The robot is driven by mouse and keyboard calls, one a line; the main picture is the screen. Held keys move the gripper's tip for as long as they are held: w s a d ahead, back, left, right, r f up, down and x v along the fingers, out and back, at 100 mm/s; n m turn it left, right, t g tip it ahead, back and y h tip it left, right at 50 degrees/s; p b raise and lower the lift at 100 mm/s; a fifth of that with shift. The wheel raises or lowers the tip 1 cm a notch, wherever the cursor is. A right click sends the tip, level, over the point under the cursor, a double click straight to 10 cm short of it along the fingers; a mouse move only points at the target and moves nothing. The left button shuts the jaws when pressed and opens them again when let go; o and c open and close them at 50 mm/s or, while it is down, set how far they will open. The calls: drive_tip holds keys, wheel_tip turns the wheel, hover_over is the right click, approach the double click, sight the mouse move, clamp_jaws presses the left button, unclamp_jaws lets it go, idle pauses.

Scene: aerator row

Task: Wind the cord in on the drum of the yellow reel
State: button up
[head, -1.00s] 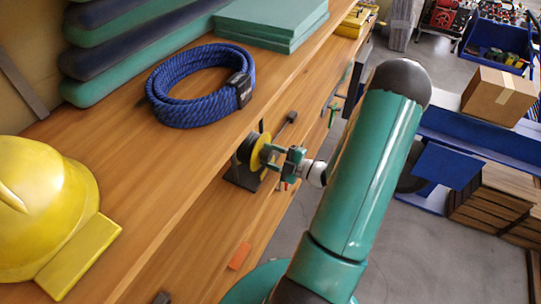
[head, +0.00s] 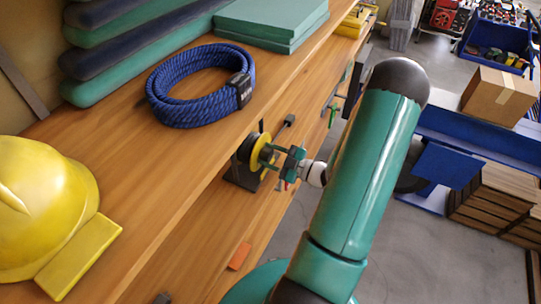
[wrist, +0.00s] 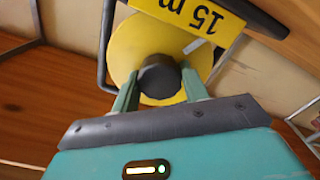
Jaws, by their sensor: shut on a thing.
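The yellow reel (head: 259,146) is on a dark stand (head: 240,176) at the shelf edge in the head view. In the wrist view its yellow disc (wrist: 125,45) faces me, with a yellow plate marked "15 m" upside down. My gripper (head: 270,158) comes at the reel from the right. In the wrist view my gripper (wrist: 160,92) has its two green fingers on either side of a dark round knob (wrist: 159,76) in front of the disc, shut on it. The knob hides the disc's middle. I cannot make out the cord.
A dark rod with a block end (head: 288,121) sticks out beside the reel. A coiled blue rope (head: 185,114) and a yellow hard hat (head: 40,205) lie on the wooden shelf. An orange tag (head: 239,257) sits lower down. Open floor lies right of the bench.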

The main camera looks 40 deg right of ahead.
drive_tip(key=o, duration=1)
drive_tip(key=v, duration=1.3)
drive_tip(key=shift+s+d, duration=0.1)
drive_tip(key=shift+s, duration=0.3)
